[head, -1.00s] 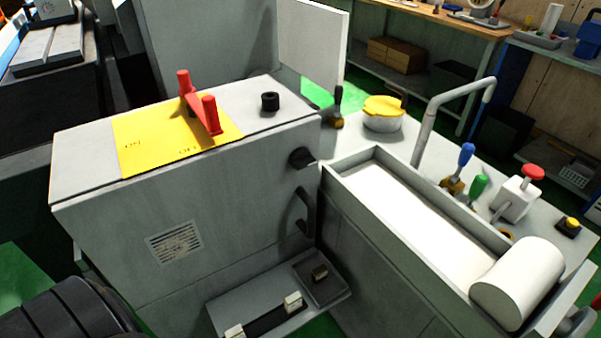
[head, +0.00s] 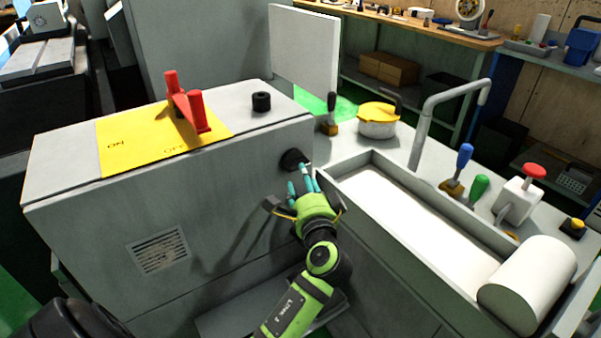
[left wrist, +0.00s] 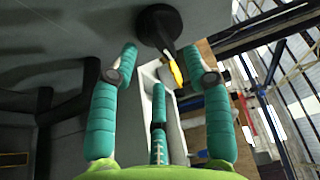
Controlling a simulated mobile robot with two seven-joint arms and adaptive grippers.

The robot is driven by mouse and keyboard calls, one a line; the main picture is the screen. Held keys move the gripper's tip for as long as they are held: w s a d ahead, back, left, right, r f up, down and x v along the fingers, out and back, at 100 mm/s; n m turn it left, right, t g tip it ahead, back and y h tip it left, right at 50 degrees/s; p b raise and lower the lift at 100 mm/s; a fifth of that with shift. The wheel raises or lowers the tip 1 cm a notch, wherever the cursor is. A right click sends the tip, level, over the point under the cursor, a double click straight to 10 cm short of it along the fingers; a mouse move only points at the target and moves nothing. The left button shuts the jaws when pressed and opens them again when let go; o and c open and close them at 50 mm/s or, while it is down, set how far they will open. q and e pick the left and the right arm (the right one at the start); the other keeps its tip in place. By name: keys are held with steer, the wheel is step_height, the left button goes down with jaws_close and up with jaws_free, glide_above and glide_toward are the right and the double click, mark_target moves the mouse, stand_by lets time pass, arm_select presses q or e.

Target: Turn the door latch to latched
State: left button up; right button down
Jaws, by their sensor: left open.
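The door latch, a black round knob (head: 293,159), is on the upper right of the grey cabinet's front face (head: 225,195). In the left wrist view the latch (left wrist: 157,22) is at the top centre, with a dark lever pointing down and right. My left gripper (head: 303,178) is green with teal fingers and is just below and in front of the latch. Its fingers are spread open and empty in the left wrist view (left wrist: 160,50), with the latch lever between the two outer fingertips. Contact cannot be told. My right gripper is not in view.
A red handle (head: 188,103) stands on the yellow ON/OFF plate (head: 130,146) atop the cabinet. A black knob (head: 261,101) is beside it. To the right are a yellow-lidded pot (head: 378,120), a grey pipe (head: 423,115) and a trough (head: 420,215). My gripper hides the door's handle in the head view.

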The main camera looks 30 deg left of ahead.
mark_target(296, 163)
arm_select(q)
steer(key=x, duration=0.4)
steer(key=shift+w, duration=0.1)
jaws_close()
steer(key=shift+f, duration=0.1)
